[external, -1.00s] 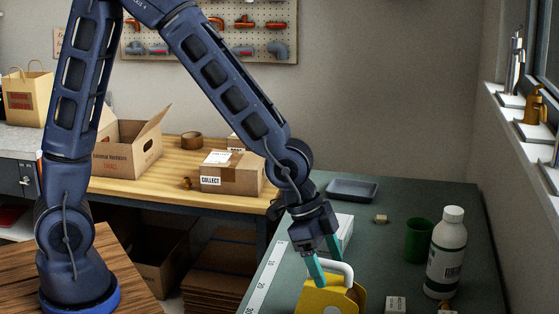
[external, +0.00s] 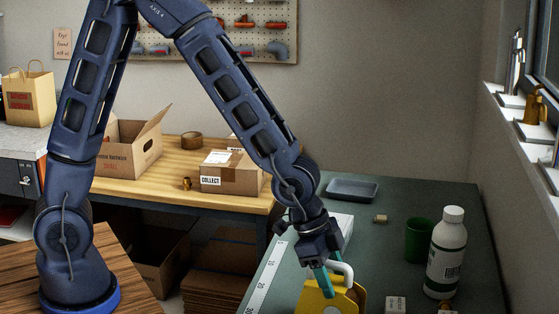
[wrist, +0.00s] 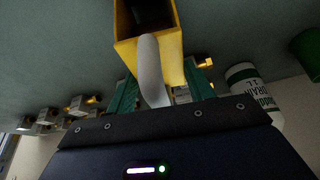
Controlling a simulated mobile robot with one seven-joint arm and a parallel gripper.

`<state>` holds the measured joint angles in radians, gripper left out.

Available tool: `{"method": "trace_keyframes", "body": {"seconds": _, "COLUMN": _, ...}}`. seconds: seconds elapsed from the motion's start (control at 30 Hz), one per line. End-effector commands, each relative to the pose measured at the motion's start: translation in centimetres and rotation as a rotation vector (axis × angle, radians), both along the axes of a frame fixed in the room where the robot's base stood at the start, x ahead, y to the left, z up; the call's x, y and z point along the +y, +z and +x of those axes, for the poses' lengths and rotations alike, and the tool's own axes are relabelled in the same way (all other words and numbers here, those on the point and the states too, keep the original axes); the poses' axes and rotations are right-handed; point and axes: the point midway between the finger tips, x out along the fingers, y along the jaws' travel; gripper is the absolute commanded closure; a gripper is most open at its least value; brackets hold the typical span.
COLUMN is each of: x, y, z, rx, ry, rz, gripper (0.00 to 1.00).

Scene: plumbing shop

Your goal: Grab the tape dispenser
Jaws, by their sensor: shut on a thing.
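The yellow tape dispenser (external: 345,301) with a white curved handle stands on the green bench at the bottom of the external view, its lower part cut off by the picture edge. In the wrist view its yellow body (wrist: 172,52) and white handle (wrist: 150,75) fill the top middle. My gripper (external: 328,285) has teal fingers and is shut on the tape dispenser. In the wrist view one finger lies on each side of the dispenser. Whether its base touches the bench is hidden.
A white bottle (external: 446,255), a green cup (external: 418,240) and a small white box (external: 396,305) stand to the right. A grey tray (external: 352,189) lies at the back. A ruler strip (external: 262,283) runs along the left edge.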

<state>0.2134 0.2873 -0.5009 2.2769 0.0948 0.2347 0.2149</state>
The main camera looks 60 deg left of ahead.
Motion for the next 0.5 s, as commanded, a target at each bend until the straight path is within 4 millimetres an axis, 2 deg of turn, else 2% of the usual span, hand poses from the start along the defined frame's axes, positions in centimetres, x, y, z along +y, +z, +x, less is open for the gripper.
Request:
{"method": "trace_keyframes", "body": {"seconds": 0.03, "x": 0.0, "y": 0.0, "z": 0.0, "rx": 0.000, "ry": 0.000, "rz": 0.000, "gripper": 0.94}}
{"method": "trace_keyframes", "body": {"seconds": 0.07, "x": 0.0, "y": 0.0, "z": 0.0, "rx": 0.000, "ry": 0.000, "rz": 0.000, "gripper": 1.00}}
{"method": "trace_keyframes", "body": {"seconds": 0.33, "x": 0.0, "y": 0.2, "z": 0.0, "rx": -0.001, "ry": 0.000, "rz": 0.000, "gripper": 1.00}}
{"method": "trace_keyframes", "body": {"seconds": 0.5, "x": 0.0, "y": 1.5, "z": 0.1, "rx": -0.004, "ry": 0.000, "rz": -0.002, "gripper": 1.00}}
